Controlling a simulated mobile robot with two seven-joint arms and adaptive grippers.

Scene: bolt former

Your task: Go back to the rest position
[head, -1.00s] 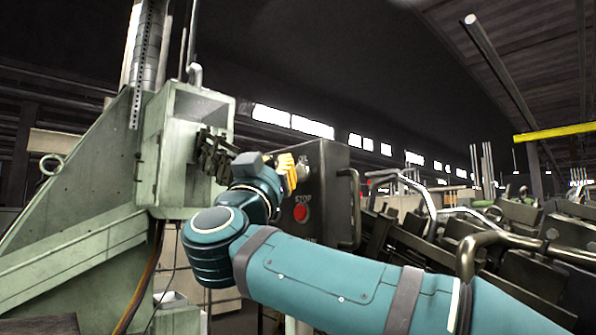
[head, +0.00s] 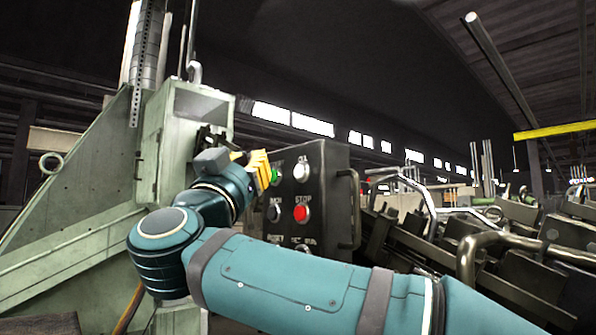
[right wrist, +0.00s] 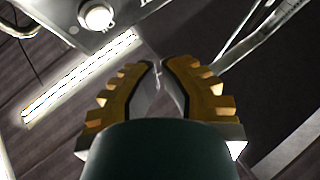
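My right gripper (head: 262,168) has yellow fingers and is in front of the upper left part of the dark control panel (head: 333,215). It looks clear of the red STOP button (head: 301,213) and partly overlaps the panel's left side near a green button (head: 275,176). In the right wrist view the two yellow fingers (right wrist: 159,75) have their tips almost together, with nothing seen between them. A round white button (right wrist: 97,15) shows at the top left there. My left gripper is not in view.
A pale green machine frame (head: 90,190) stands to the left, close to my right forearm. Dark metal machinery with bent pipe handles (head: 485,245) fills the right side. A yellow beam (head: 555,131) is far back. The space above the panel looks free.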

